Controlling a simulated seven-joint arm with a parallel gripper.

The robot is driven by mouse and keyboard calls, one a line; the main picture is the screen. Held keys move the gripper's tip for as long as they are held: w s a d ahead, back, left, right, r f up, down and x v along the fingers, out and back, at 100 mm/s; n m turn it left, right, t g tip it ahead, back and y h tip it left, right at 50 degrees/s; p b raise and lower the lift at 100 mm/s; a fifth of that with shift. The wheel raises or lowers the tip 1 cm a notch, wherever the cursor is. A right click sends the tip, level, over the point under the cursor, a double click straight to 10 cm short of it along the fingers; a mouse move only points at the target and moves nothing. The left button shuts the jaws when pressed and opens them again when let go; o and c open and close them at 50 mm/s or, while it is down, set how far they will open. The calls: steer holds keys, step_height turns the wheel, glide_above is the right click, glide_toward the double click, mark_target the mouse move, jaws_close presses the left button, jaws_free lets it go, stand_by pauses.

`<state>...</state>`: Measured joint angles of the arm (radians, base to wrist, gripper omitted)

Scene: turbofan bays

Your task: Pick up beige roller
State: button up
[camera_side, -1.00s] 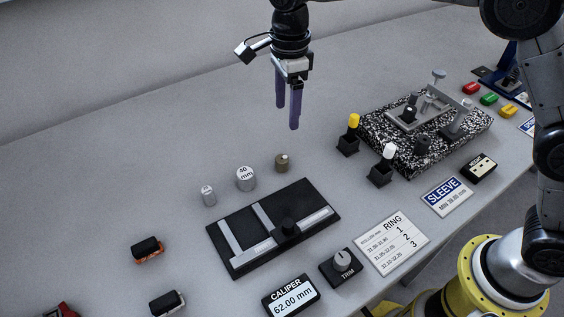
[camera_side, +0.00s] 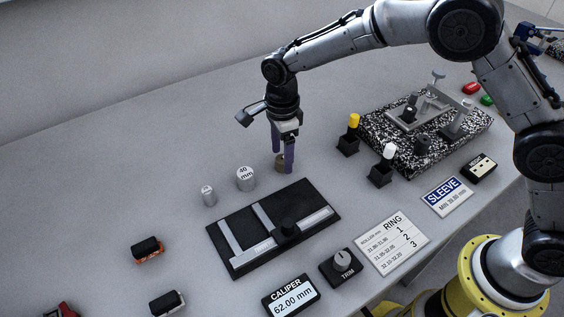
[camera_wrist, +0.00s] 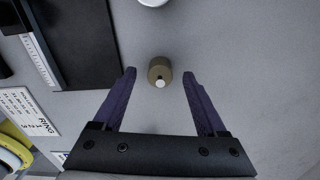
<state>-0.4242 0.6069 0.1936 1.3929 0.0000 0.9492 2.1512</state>
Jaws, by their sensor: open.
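The beige roller (camera_side: 279,165) is a short brownish cylinder standing on the table behind the black caliper fixture. In the side view my gripper (camera_side: 284,168) is down at it, and the purple fingers partly hide it. In the wrist view the roller (camera_wrist: 160,72) shows a small white spot and lies between the two fingertips, slightly beyond them. My gripper (camera_wrist: 159,73) is open, with clear gaps between the roller and both fingers.
A 40 mm cylinder (camera_side: 246,179) and a smaller grey cylinder (camera_side: 208,196) stand left of the roller. The caliper fixture (camera_side: 310,192) lies in front. Yellow-topped (camera_side: 353,122) and white-topped (camera_side: 388,154) posts stand right. The table behind the roller is clear.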

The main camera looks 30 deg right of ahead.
step_height(320, 180, down, 2)
steer(key=shift+f, duration=0.1)
jaws_close()
stand_by(0.4)
